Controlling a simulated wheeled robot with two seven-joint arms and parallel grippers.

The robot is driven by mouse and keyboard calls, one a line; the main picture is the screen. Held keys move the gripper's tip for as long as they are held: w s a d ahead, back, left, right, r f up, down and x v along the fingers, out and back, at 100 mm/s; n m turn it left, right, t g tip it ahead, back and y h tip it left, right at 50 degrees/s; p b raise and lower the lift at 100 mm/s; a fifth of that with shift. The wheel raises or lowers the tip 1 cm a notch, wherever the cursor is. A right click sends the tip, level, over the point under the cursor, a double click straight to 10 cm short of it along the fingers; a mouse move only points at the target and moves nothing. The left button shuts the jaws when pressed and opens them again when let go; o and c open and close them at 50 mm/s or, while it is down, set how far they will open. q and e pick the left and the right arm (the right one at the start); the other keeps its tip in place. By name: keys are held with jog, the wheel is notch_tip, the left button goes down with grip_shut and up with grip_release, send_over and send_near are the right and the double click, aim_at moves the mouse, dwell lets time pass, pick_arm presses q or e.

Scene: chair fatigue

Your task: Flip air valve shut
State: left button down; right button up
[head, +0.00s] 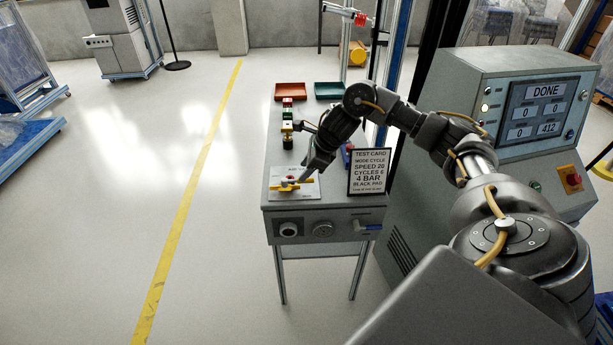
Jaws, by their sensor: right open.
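The air valve is on a pale plate (309,190) on the narrow bench, under a small label that seems to start with "AIR". It has a yellow handle (285,186) lying roughly crosswise and a small red part beside it. My right gripper (303,178) points down at the handle from the upper right, with its fingertips close over it. It is open. I cannot tell whether the fingers touch the handle, and they hide part of it. My left gripper is out of view.
A test card (369,173) stands upright just right of the valve. A red tray (291,91) and a green tray (329,90) lie at the bench's far end. A grey console (480,85) showing "DONE" stands at the right. Open floor lies left.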

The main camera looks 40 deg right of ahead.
jog(key=s+d+r+n, duration=0.2)
jog(key=d+r, duration=0.1)
jog(key=d, duration=0.1)
jog(key=shift+g, duration=0.4)
jog(key=x, duration=0.3)
jog(key=p+x, duration=0.1)
jog(key=x, duration=0.3)
jog(key=p+x, duration=0.1)
jog(key=x, duration=0.2)
jog(key=shift+w+d+f, duration=0.35)
jog(key=shift+w, duration=0.05)
grip_shut()
jog(key=shift+h, duration=0.3)
